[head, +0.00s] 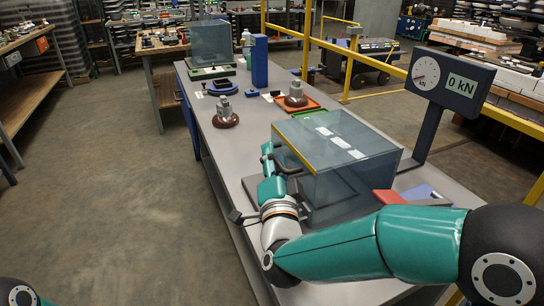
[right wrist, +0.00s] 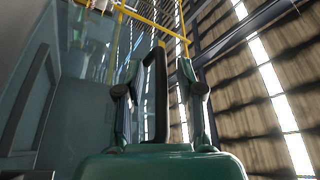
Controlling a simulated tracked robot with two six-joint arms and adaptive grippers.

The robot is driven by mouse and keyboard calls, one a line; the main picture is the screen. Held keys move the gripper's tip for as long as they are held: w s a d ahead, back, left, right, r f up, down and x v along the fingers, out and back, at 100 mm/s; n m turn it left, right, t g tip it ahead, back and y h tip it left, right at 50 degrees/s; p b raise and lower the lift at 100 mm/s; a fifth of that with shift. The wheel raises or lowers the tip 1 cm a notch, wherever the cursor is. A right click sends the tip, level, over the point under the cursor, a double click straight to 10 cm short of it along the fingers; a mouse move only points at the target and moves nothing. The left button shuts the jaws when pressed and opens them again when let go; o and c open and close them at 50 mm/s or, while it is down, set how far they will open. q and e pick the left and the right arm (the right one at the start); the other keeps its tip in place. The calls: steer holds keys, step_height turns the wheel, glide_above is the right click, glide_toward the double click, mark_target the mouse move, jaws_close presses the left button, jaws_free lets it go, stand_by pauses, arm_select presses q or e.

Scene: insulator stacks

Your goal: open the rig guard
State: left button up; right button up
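The rig guard (head: 345,185) is a clear blue-grey box with a yellow front top edge, standing closed on the bench. Its dark handle (head: 286,167) is on the side facing left. My right gripper (head: 268,158) is at this handle. In the right wrist view the handle (right wrist: 155,90) stands between the two fingers of my right gripper (right wrist: 160,100). The fingers are apart, and a gap shows beside the right finger. Whether the left finger touches the handle I cannot tell. My left gripper is not in view; only a bit of my left arm shows at the bottom left.
Brown insulators (head: 225,119), a blue column (head: 260,62) and another clear box (head: 210,42) are farther along the bench (head: 235,165). A red object (head: 388,197) lies near the guard. The floor at left is free.

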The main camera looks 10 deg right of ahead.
steer(key=shift+w, duration=0.1)
jaws_close()
